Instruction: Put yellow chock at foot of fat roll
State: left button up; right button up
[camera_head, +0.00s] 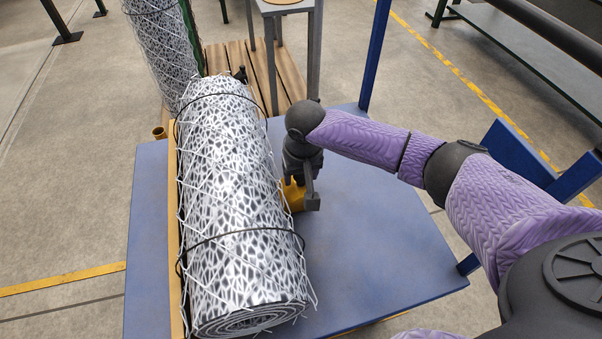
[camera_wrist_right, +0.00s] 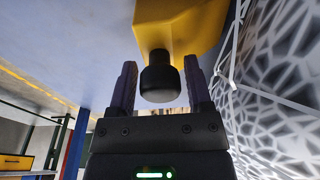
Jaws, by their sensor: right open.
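The fat roll (camera_head: 235,200) of silver-white chainlink mesh, bound by black straps, lies lengthwise on the blue table. The yellow chock (camera_head: 291,196) sits on the table against the roll's right side, partly hidden by my right gripper (camera_head: 306,190). In the right wrist view the chock (camera_wrist_right: 185,28) is at the top, and its dark round knob (camera_wrist_right: 160,82) lies between the two fingers of my right gripper (camera_wrist_right: 160,90). The fingers are open, with gaps beside the knob. The roll's mesh (camera_wrist_right: 275,90) fills the right of that view. My left gripper is not in view.
The blue table (camera_head: 375,250) is clear right of the roll. A wooden strip (camera_head: 174,240) runs along the roll's left side. A blue post (camera_head: 375,55) rises at the table's far edge.

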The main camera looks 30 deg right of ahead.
jog(key=r+p, duration=0.2)
jog(key=r, duration=0.1)
jog(key=s+r+p, duration=0.1)
jog(key=r+p, duration=0.2)
jog(key=r, duration=0.1)
jog(key=r+p, duration=0.2)
jog(key=r, duration=0.2)
jog(key=shift+s+a+r, duration=0.15)
jog(key=shift+s+a, duration=0.05)
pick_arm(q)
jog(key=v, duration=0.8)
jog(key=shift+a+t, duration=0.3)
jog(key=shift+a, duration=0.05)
pick_arm(e)
jog(key=shift+s+r, duration=0.1)
jog(key=shift+r, duration=0.05)
